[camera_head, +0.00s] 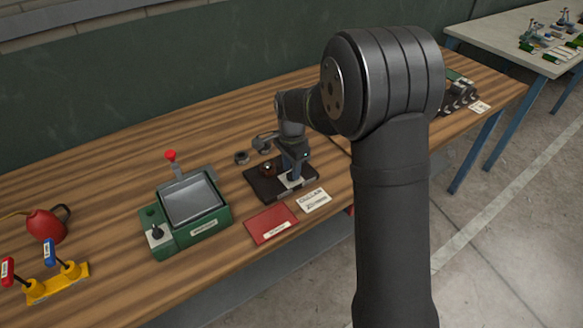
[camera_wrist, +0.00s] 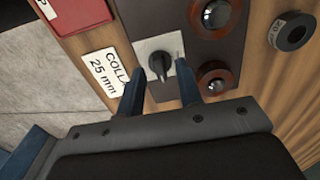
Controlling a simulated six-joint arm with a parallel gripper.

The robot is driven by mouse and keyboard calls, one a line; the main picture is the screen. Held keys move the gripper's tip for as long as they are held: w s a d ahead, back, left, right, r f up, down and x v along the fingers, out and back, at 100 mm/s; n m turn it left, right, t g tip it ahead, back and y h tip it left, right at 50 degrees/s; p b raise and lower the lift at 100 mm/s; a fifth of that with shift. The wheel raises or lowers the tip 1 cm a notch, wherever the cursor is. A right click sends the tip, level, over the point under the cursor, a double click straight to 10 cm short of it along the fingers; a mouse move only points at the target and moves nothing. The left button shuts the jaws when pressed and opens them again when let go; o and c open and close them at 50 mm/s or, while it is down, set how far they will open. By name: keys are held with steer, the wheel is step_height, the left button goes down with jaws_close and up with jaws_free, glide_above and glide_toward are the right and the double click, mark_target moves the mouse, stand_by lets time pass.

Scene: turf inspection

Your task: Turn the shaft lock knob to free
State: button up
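The shaft lock knob (camera_wrist: 160,63) is a black knob on a pale square plate (camera_wrist: 150,47), set on a dark base board (camera_wrist: 222,55). In the wrist view my gripper (camera_wrist: 160,70) is open, with one blue finger to each side of the knob and a visible gap between them. I cannot tell how deep the fingertips reach around it. In the head view my gripper (camera_head: 293,176) points down over the pale plate and hides the knob. The dark base board (camera_head: 262,188) shows around it.
A dark ring (camera_wrist: 293,31) lies beyond the board.

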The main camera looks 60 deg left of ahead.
steer(key=shift+f, duration=0.25)
jaws_close()
